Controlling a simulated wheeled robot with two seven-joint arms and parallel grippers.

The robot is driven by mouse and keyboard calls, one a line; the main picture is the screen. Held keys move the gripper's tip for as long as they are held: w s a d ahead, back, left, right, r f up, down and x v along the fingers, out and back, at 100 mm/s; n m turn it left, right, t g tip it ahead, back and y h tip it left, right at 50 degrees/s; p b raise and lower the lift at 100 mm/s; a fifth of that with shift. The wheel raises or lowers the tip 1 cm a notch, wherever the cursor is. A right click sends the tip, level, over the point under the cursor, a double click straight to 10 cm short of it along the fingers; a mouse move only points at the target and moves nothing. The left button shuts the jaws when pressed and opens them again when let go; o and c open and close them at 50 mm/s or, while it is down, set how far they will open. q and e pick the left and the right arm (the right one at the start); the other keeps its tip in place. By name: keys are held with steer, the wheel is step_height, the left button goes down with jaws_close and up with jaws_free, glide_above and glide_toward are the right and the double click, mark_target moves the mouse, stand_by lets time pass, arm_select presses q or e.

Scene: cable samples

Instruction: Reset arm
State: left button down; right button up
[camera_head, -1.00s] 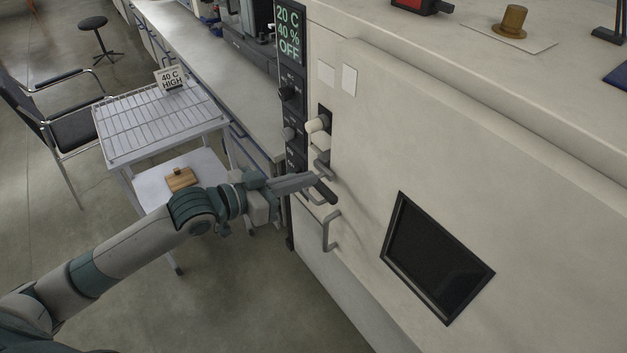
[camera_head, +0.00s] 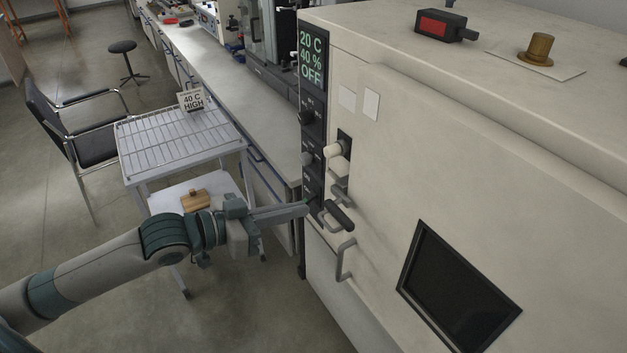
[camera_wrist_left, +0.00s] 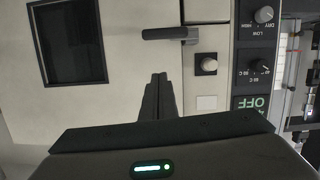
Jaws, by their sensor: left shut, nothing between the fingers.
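My left gripper (camera_head: 306,208) is shut and empty, its fingertips just left of the dark door handle (camera_head: 338,215) on the big cream cabinet (camera_head: 450,170). A small gap seems to lie between them in the head view. In the left wrist view my closed fingers (camera_wrist_left: 158,82) point at the cabinet front, with the dark handle (camera_wrist_left: 165,33) beyond the tips and the round cream knob (camera_wrist_left: 209,64) to the right. My right gripper is not in view.
The control panel (camera_head: 312,95) reads 20 C, 40 %, OFF. A grey bracket handle (camera_head: 345,262) sticks out below the dark handle. A rack cart (camera_head: 180,140) with a 40 C HIGH sign (camera_head: 191,99) stands left, a wooden block (camera_head: 195,199) on its lower shelf. Floor is open below my arm.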

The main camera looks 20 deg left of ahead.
arm_select(q)
steer(key=shift+f, duration=0.1)
